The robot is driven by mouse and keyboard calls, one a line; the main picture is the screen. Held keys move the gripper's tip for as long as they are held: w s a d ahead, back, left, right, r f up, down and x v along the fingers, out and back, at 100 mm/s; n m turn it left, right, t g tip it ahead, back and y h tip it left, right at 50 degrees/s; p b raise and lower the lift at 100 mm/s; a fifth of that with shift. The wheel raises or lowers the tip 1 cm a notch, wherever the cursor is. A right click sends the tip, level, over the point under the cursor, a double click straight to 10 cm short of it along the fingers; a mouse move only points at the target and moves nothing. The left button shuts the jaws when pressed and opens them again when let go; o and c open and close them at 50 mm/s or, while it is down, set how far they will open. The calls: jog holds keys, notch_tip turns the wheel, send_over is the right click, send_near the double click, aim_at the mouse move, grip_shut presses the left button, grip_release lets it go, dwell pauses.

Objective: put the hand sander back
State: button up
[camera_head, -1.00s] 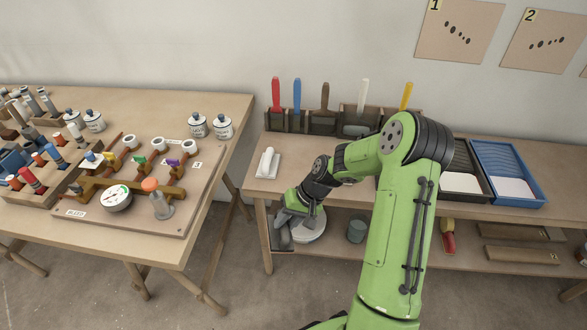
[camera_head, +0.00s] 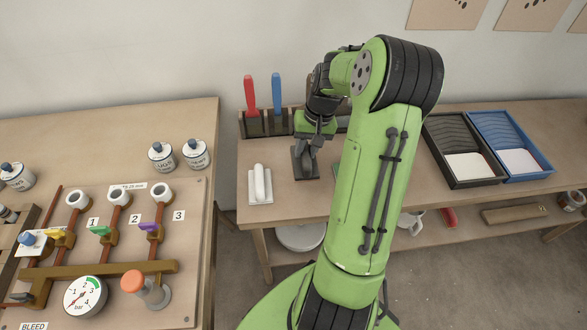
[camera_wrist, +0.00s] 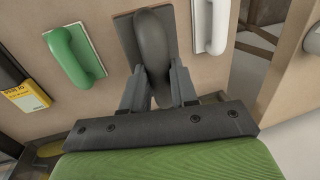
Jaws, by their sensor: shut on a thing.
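My gripper (camera_head: 312,143) is shut on the handle of a dark grey hand sander (camera_head: 304,165), at the bench top. In the wrist view the sander (camera_wrist: 152,40) sits between the two fingers (camera_wrist: 159,88), its flat plate facing the wooden surface. I cannot tell whether the plate touches the bench. A white hand sander (camera_head: 260,184) rests to its left in the head view, and shows at the right in the wrist view (camera_wrist: 211,25). A green one (camera_wrist: 75,56) lies on the other side, mostly hidden by my arm in the head view.
A rack (camera_head: 263,124) with red and blue handled tools stands behind my gripper. A black tray (camera_head: 463,150) and a blue tray (camera_head: 510,145) lie to the right. A yellow-labelled item (camera_wrist: 28,97) is beyond the green sander. A valve board (camera_head: 190,240) is on the left table.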

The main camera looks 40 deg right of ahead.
jog(key=b+x, duration=0.1)
jog(key=x, duration=0.2)
jog(key=s+d+b+x, duration=0.1)
jog(key=x, duration=0.1)
jog(key=b+x, duration=0.1)
jog(key=x, duration=0.2)
jog(key=shift+s+d+f, duration=0.15)
jog(key=shift+f, duration=0.4)
grip_shut()
jog(key=o, duration=0.9)
grip_release()
jog(key=shift+r, duration=0.1)
